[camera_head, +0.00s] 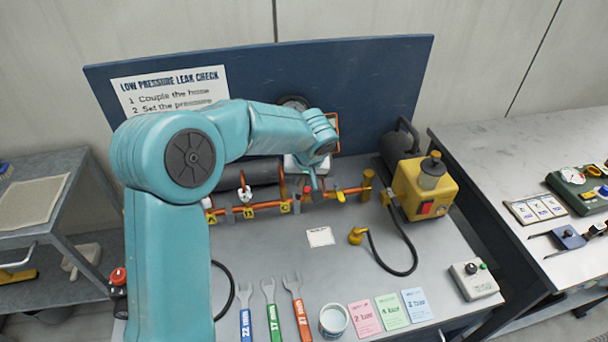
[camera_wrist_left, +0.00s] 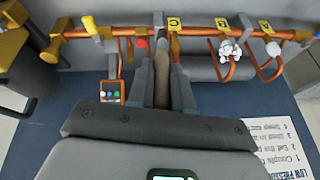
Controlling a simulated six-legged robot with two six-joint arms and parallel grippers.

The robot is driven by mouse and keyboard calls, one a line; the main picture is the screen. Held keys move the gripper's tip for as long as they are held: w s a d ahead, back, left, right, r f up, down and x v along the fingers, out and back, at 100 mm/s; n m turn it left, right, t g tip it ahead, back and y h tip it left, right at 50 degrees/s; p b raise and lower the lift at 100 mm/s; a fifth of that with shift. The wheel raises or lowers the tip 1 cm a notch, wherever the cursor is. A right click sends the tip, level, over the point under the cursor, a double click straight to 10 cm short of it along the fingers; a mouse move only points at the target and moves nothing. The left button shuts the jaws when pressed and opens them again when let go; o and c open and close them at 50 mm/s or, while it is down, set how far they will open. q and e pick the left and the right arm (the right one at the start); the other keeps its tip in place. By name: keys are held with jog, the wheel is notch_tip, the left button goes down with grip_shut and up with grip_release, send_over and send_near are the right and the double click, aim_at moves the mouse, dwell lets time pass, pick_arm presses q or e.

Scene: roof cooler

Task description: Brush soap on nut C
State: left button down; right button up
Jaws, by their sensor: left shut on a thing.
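My left gripper (camera_head: 316,188) is by the copper pipe (camera_head: 262,206), just right of the yellow label C (camera_head: 285,207) in the head view. In the left wrist view its fingers (camera_wrist_left: 163,92) are shut on a slim tan-brown handle (camera_wrist_left: 162,70), seemingly the brush. The handle's far end reaches the pipe beside label C (camera_wrist_left: 174,23); bristles and contact with nut C cannot be made out. White foam (camera_wrist_left: 230,48) sits at B, also seen in the head view (camera_head: 246,193). A cup of whitish liquid (camera_head: 333,320) stands at the front. My right gripper is not seen.
Several wrenches (camera_head: 271,312) and coloured cards (camera_head: 391,311) lie along the front. A yellow pump unit (camera_head: 425,187) with a black hose (camera_head: 413,255) stands right. A grey button box (camera_head: 474,280) is at the right corner. The table's middle is mostly clear.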

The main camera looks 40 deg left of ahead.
pick_arm(q)
jog(key=shift+a+f, duration=0.1)
jog(key=w+a+f, duration=0.1)
jog(key=a+f, duration=0.3)
jog(key=a, duration=0.1)
jog(key=shift+w+f+b, duration=0.2)
jog(key=shift+f+b, duration=0.05)
jog(key=shift+b, duration=0.05)
dwell(0.6)
jog(key=shift+a, duration=0.1)
dwell(0.4)
jog(key=s+d+r+b, duration=0.1)
jog(key=s+d+r, duration=0.2)
jog(key=d+r, duration=0.1)
jog(key=shift+r, duration=0.5)
jog(key=shift+a+f, duration=0.1)
